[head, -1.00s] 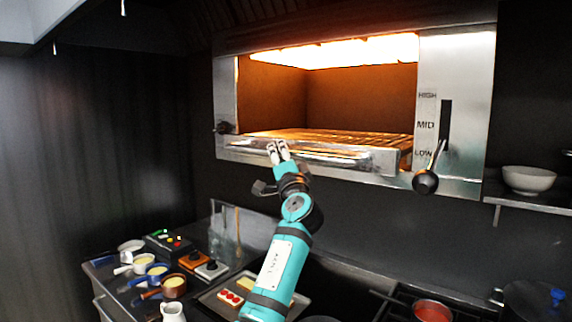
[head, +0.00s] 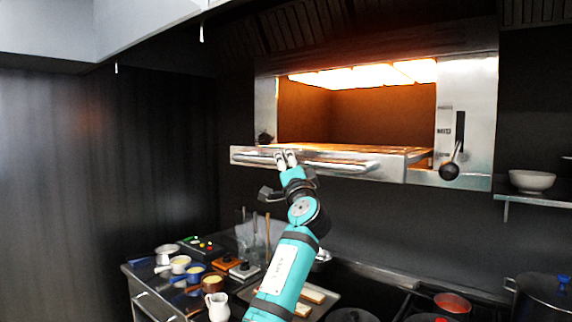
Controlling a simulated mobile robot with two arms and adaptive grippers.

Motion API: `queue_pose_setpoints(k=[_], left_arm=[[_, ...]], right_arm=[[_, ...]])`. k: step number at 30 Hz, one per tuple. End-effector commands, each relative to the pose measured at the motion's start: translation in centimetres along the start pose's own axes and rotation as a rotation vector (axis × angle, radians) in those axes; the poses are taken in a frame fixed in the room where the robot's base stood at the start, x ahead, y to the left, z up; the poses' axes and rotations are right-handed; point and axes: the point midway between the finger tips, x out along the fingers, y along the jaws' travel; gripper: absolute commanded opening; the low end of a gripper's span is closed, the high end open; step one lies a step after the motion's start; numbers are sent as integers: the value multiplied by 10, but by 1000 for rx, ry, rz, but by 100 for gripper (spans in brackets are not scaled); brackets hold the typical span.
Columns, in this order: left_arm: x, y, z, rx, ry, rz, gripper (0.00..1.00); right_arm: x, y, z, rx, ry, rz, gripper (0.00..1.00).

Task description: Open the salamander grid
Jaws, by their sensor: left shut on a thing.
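The salamander (head: 474,100) is a steel wall unit with a glowing orange cavity. Its grid (head: 400,152) lies at the bottom of the cavity, and its steel front (head: 392,170) juts out ahead of the housing. A horizontal bar handle (head: 340,167) runs along that front. My left gripper (head: 286,158) is shut on the handle, left of its middle. The lever with a black knob (head: 449,171) hangs low on the right panel, beside the height marks. My right gripper is not in view.
A red-filled pot (head: 452,303) and a large pot (head: 541,296) stand at lower right. A white bowl (head: 532,181) sits on the right shelf.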

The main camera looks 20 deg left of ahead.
Motion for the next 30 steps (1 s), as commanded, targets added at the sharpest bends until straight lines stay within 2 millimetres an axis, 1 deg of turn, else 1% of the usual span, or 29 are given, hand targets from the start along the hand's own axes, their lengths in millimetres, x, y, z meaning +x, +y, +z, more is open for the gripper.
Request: queue_pose_setpoints(k=[5, 6, 11, 19, 22, 26, 30], left_arm=[[0, 2, 0, 0, 0, 3, 0], [0, 2, 0, 0, 0, 3, 25], [0, 1, 0, 0, 0, 2, 46], [-1, 0, 0, 0, 1, 0, 46], [-6, 1, -1, -1, 2, 0, 46], [-22, 2, -1, -2, 3, 1, 46], [-50, 2, -1, -4, 3, 2, 46]], right_arm=[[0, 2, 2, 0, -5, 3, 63], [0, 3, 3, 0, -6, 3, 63], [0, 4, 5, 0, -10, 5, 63], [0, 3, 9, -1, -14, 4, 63], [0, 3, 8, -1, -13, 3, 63], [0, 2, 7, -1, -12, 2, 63], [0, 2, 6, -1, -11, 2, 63]])
